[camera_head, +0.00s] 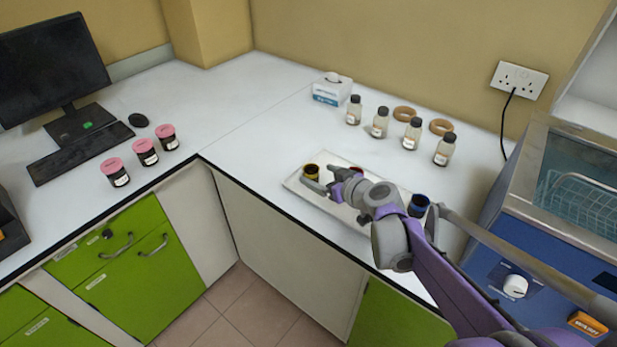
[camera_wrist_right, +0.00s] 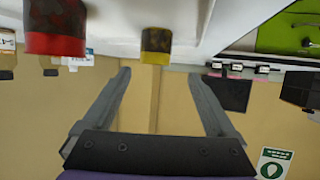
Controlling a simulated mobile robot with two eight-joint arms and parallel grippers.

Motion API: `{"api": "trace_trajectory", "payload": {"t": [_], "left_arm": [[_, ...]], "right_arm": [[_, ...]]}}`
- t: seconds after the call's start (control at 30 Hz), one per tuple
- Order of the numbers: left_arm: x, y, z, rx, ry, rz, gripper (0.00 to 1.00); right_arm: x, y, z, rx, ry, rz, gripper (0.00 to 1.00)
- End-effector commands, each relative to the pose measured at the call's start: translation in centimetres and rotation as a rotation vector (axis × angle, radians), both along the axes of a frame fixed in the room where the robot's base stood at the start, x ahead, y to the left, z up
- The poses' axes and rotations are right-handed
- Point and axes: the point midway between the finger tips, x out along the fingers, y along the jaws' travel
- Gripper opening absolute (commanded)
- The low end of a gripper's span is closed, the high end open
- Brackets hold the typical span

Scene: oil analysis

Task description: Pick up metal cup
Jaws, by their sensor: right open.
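Several small metal cups with coloured bands stand on or near a white tray (camera_head: 318,203) on the right counter. A yellow-banded cup (camera_head: 311,171) is at the tray's left end; it also shows upside down in the right wrist view (camera_wrist_right: 156,41). A red-banded cup (camera_head: 357,170) is partly hidden behind my right arm, and is large at upper left in the wrist view (camera_wrist_right: 55,30). A blue cup (camera_head: 418,205) is right of the arm. My right gripper (camera_head: 320,179) is open and empty, its fingers pointing at the yellow-banded cup, which appears between the fingertips in the wrist view.
Several labelled bottles (camera_head: 380,123) and brown rings (camera_head: 404,114) stand behind the tray. A tissue box (camera_head: 333,89) is further back. A blue bath machine (camera_head: 560,220) is at right. Pink-lidded jars (camera_head: 147,152), a keyboard (camera_head: 80,152) and a monitor (camera_head: 52,68) are on the left counter.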

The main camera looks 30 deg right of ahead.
Motion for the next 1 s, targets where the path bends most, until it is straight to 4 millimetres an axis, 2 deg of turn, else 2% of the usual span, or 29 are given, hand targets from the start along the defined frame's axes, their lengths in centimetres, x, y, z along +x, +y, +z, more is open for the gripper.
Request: {"api": "trace_trajectory", "payload": {"t": [0.27, 0.5, 0.8, 0.87, 1.0], "left_arm": [[0.0, 0.0, -0.5, 0.0, 0.002, 0.0, 0.47], [-0.1, 0.0, -1.1, 0.0, 0.003, 0.0, 0.47], [-0.1, 0.0, -1.1, 0.0, 0.003, 0.0, 0.47], [-0.1, 0.0, -1.1, 0.0, 0.003, 0.0, 0.47], [-0.1, 0.0, -1.1, 0.0, 0.003, 0.0, 0.47]], "right_arm": [[2.2, 0.0, -1.3, 0.0, 0.001, 0.001, 0.92], [5.3, -0.1, -2.8, 0.001, 0.001, 0.002, 0.92], [5.8, -0.1, -2.9, 0.001, 0.001, 0.001, 0.92], [5.8, -0.1, -2.9, 0.001, 0.001, 0.001, 0.84], [5.8, -0.1, -2.9, 0.001, 0.001, 0.001, 0.59]]}}
